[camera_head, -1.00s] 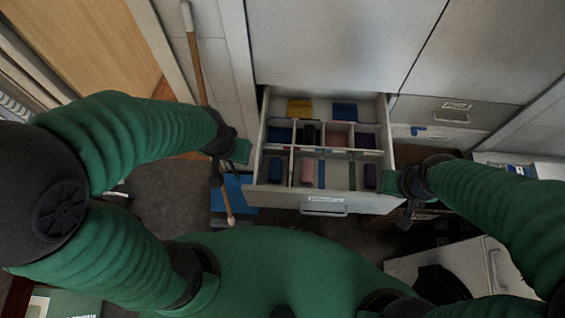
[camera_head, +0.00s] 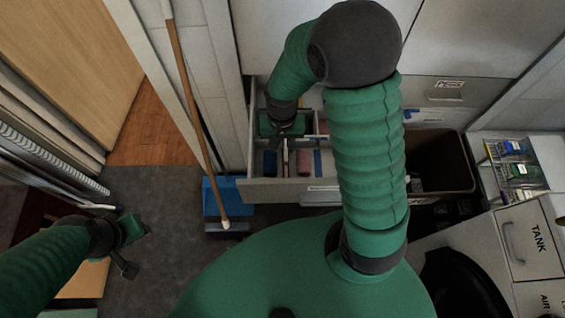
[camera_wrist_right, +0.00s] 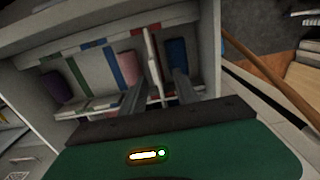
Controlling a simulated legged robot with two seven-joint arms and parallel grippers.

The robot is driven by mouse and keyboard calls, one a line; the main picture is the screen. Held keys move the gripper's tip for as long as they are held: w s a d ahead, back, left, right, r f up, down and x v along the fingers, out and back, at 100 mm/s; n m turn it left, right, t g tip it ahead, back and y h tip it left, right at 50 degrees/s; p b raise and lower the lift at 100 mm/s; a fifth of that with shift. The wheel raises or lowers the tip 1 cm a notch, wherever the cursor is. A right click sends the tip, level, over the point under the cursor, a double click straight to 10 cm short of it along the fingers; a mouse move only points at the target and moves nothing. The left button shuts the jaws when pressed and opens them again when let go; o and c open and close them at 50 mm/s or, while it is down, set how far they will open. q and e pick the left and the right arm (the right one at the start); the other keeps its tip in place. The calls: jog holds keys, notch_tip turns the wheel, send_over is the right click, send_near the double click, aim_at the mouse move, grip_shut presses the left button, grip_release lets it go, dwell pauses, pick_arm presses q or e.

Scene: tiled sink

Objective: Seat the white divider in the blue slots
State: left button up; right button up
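The white divider (camera_wrist_right: 151,50) stands in the open drawer between a dark blue item (camera_wrist_right: 177,51) and a pink item (camera_wrist_right: 128,65). It also shows in the head view (camera_head: 286,160), partly hidden by my right gripper (camera_head: 283,132). In the right wrist view the two fingers of my right gripper (camera_wrist_right: 158,92) are apart, with the divider's near end in the gap between them. A blue strip (camera_wrist_right: 111,66) and a green strip (camera_wrist_right: 76,76) run along the compartment floor. My left gripper (camera_head: 130,248) is away at lower left; its fingers are unclear.
The drawer front (camera_head: 262,191) and its walls surround the compartments. My right arm hides the drawer's right half. A broom (camera_head: 190,90) leans left of the drawer above a blue dustpan (camera_head: 225,195). A dark bin (camera_head: 445,165) and a wire basket (camera_head: 518,165) stand at right.

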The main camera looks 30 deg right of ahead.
aim_at(286, 154)
jog(key=f, duration=0.5)
jog(key=d+f+b, duration=0.1)
jog(key=f, duration=0.2)
jog(key=shift+s+d, duration=0.1)
jog(key=shift+s, duration=0.1)
jog(key=shift+w, duration=0.1)
jog(key=shift+c, duration=0.5)
grip_shut()
